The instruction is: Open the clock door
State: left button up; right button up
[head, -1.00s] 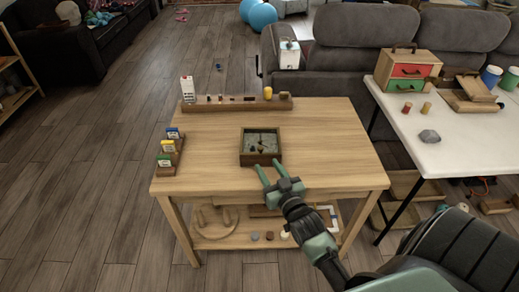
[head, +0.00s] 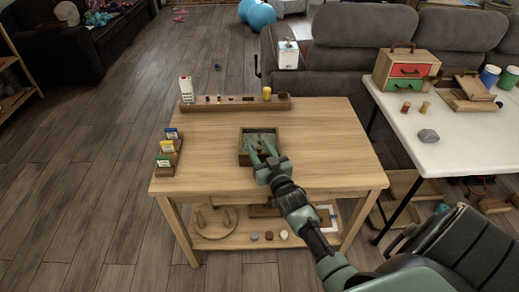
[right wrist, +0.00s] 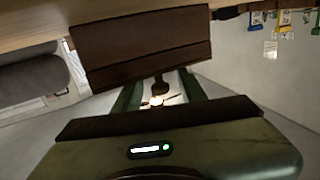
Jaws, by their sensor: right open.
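The clock appears as a small dark wooden box with a greyish face (head: 261,134), on the table near its middle in the head view. My right gripper (head: 262,152) comes from the lower right, its open fingers over the near half of the clock and partly hiding it. In the right wrist view, a dark brown wooden body (right wrist: 140,45), apparently the clock, fills the upper middle. A small dark knob (right wrist: 158,86) shows between the open fingers (right wrist: 160,92); I cannot tell whether they touch it. The door looks shut, though its edges are unclear. My left gripper is out of view.
The wooden table (head: 205,135) has clear room around the clock. A ledge (head: 225,105) with small items runs along its back, and a card rack (head: 167,155) stands at left. A white table (head: 450,145) stands at right, a grey sofa (head: 345,70) behind.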

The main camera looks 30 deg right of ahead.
grip_shut()
dwell(1.3)
